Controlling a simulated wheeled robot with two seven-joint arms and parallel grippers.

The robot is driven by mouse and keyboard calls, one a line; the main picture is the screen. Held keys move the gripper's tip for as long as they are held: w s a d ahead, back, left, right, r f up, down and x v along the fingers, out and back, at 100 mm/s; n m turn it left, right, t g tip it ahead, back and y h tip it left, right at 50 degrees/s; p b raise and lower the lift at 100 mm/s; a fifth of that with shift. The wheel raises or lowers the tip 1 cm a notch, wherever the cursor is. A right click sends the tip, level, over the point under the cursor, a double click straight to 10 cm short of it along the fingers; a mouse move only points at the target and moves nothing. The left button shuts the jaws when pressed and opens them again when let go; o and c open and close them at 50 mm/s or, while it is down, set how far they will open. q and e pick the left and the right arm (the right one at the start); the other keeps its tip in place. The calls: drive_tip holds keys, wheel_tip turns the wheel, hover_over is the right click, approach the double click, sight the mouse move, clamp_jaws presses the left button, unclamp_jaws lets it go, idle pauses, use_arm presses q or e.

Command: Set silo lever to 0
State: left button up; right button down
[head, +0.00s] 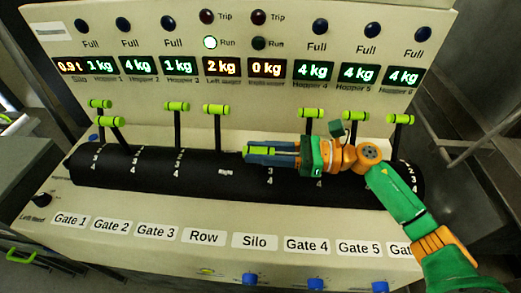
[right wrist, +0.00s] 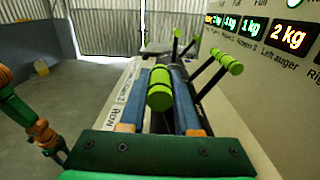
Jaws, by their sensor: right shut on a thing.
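The silo lever has a lime-green crossbar handle (head: 261,151). It sits in the black drum (head: 215,172) above the "Silo" label (head: 254,240). It is tilted down toward the front, lower than its neighbours. My right gripper (head: 258,152) comes in from the right and is shut on this handle. In the right wrist view the green handle (right wrist: 160,89) lies between the two blue fingers. The lever's shaft is mostly hidden. Marks 3 and 4 show on the drum below the handle; the lower marks are hidden.
The row lever (head: 215,109) stands upright to the left and the gate 4 lever (head: 313,113) to the right, partly behind my arm. More gate levers (head: 177,106) (head: 400,119) stand on both sides. The silo display (head: 71,66) reads 0.9 t.

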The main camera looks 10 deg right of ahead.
drive_tip(key=shift+w, duration=0.1)
idle(0.4)
drive_tip(key=w+d+m+b, duration=0.3)
drive_tip(key=w+m+b, duration=0.4)
drive_tip(key=w+b, duration=0.3)
drive_tip(key=shift+w+d+b, duration=0.3)
drive_tip(key=shift+w+b, duration=0.1)
drive_tip(key=shift+b, duration=0.8)
